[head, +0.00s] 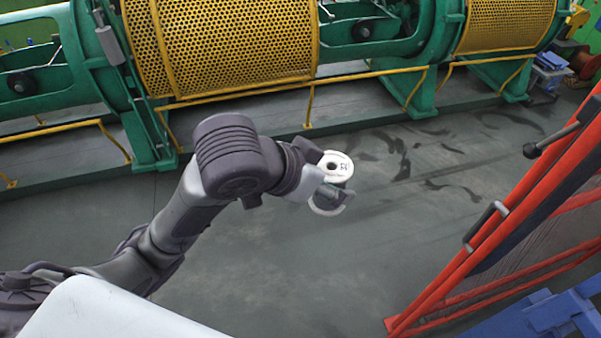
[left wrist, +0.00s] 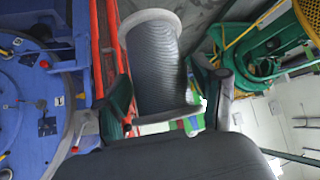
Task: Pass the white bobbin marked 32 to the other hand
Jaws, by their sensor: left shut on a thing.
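The white bobbin (head: 336,163) has a white top flange with a dark centre hole and a small dark mark that I cannot read clearly. My left gripper (head: 335,190) is shut on the bobbin around its middle and holds it in the air above the floor. In the left wrist view the bobbin (left wrist: 155,60) shows grey wound wire between its flanges, with my left gripper's fingers (left wrist: 168,105) on both sides of it. My right gripper is not in view.
A green strander with yellow mesh guards (head: 230,45) and yellow rails (head: 310,100) runs along the back. A red frame (head: 480,250) stands at the right, with blue equipment (head: 550,315) near it. The grey floor (head: 290,260) between them is clear.

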